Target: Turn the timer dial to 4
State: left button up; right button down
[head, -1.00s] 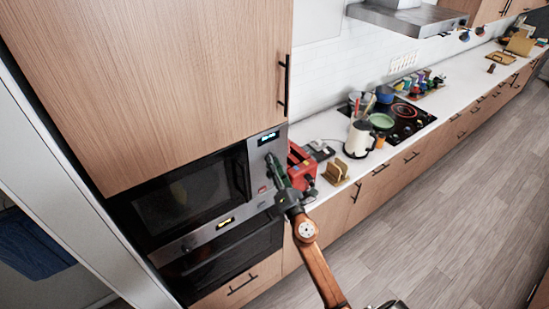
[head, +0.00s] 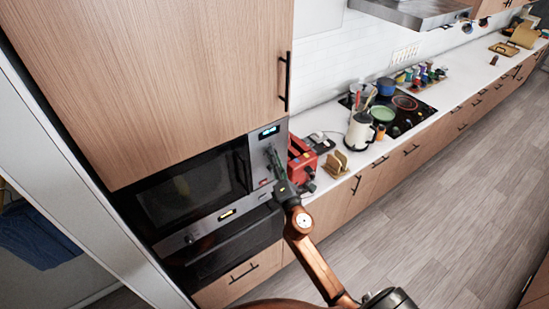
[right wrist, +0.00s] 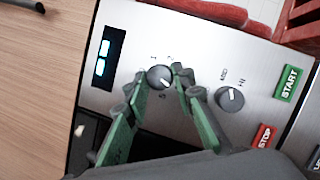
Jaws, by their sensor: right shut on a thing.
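The timer dial (right wrist: 160,77) is a grey round knob on the microwave's steel control panel, with numbers printed around it. In the right wrist view the green fingers of my right gripper (right wrist: 160,82) sit on either side of it, closed on it. The exact number its mark points to is too small to tell. In the head view my right gripper (head: 271,158) is at the panel of the built-in microwave (head: 195,190) and hides the dial. My left gripper is not in view.
A second knob (right wrist: 230,98) marked MED and HI is close to the right finger. A green START button (right wrist: 289,83) and a red STOP button (right wrist: 264,136) lie beyond it. A lit display (right wrist: 103,58) is at left. A red toaster (head: 301,158) stands beside the microwave.

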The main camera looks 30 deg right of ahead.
jog(key=shift+f, duration=0.15)
jog(key=c, duration=1.6)
grip_release()
jog(key=shift+s, duration=0.1)
jog(key=v, duration=0.7)
jog(key=shift+s+a, duration=0.1)
jog(key=shift+a, duration=0.05)
